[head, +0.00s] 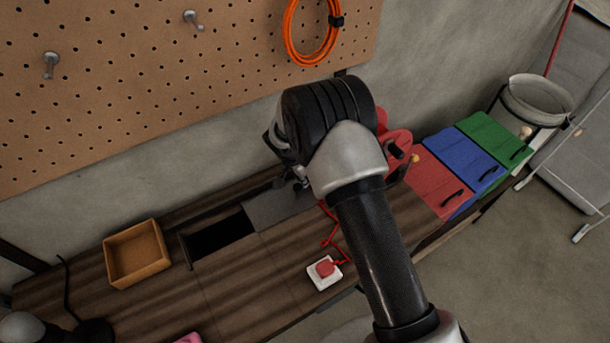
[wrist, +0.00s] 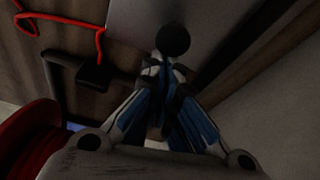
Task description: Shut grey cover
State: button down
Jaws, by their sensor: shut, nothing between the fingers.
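The grey cover (head: 275,208) is a flat panel on the wooden bench, right of a dark rectangular opening (head: 220,237). The opening shows uncovered. In the wrist view the cover (wrist: 130,18) lies beyond my fingers, and a round black knob (wrist: 173,40) shows just past the fingertips. I cannot tell if the fingers touch it. My gripper (wrist: 163,68) is shut and empty, its blue-padded fingers together. In the head view only a bit of my gripper (head: 300,184) shows at the cover's right part; my arm hides the rest.
A wooden tray (head: 137,252) stands left of the opening. A white box with a red button (head: 325,271) and red cable lies in front. Red, blue (head: 462,165) and green bins stand right. A pegboard (head: 150,90) hangs on the wall behind.

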jog(key=b, duration=0.9)
send_near(251, 212)
jog(key=x, duration=0.2)
jog(key=d+x, duration=0.1)
jog(key=x, duration=0.2)
jog(key=shift+w, duration=0.15)
jog(key=shift+s+a+r, duration=0.1)
jog(key=shift+s+a, duration=0.15)
jog(key=shift+a, duration=0.25)
